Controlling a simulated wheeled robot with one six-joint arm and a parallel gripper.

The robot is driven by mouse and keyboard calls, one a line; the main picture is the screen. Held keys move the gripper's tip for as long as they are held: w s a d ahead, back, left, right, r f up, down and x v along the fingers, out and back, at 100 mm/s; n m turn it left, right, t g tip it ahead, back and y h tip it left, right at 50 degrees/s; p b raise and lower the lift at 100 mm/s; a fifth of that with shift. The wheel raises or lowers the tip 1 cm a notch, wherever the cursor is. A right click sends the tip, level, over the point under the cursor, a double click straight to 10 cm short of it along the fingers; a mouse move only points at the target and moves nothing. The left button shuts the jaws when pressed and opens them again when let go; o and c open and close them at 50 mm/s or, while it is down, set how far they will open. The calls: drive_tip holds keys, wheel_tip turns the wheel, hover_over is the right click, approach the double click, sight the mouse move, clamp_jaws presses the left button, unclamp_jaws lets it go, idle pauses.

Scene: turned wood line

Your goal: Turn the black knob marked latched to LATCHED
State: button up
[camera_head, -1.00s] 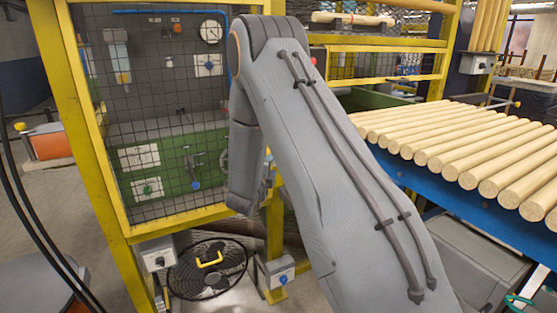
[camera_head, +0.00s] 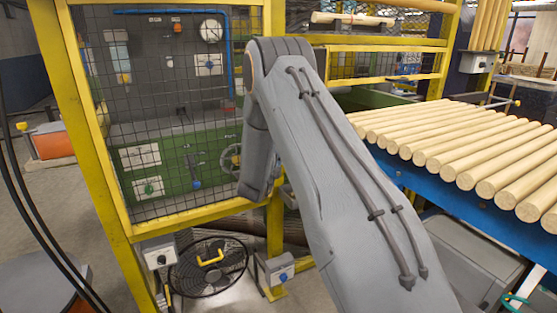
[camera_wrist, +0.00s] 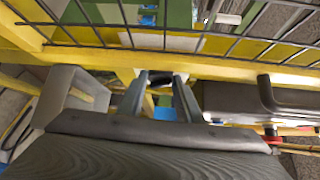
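A small black knob (camera_head: 161,260) sits on the front of a grey box low on the yellow frame, left of the fan, in the head view. Another dark knob (camera_head: 480,64) shows on a grey box on the post at the upper right. No marking is readable, so I cannot tell which is the latched knob. My gripper is hidden behind my arm in the head view. In the wrist view my gripper (camera_wrist: 162,82) has its two dark fingers apart, pointing at the yellow frame bar (camera_wrist: 215,66).
A wire mesh guard (camera_head: 165,90) in a yellow frame stands at the left. A grey box with a blue knob (camera_head: 283,277) and a black fan (camera_head: 207,285) are low down. Wooden rods (camera_head: 450,150) on a blue rack fill the right. A dark box (camera_wrist: 236,100) lies right of my fingers.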

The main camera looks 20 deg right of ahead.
drive_tip(key=shift+c, duration=1.2)
drive_tip(key=shift+r+m+g+y, duration=0.25)
drive_tip(key=shift+m+g+y, duration=0.25)
drive_tip(key=shift+m+y, duration=0.45)
drive_tip(key=o, duration=1.1)
drive_tip(key=shift+c, duration=0.2)
drive_tip(key=shift+s, duration=0.1)
drive_tip(key=b+v, duration=0.1)
drive_tip(key=v, duration=0.6)
drive_tip(key=shift+s+a, duration=0.2)
drive_tip(key=shift+a, duration=0.05)
drive_tip(key=shift+r, duration=0.1)
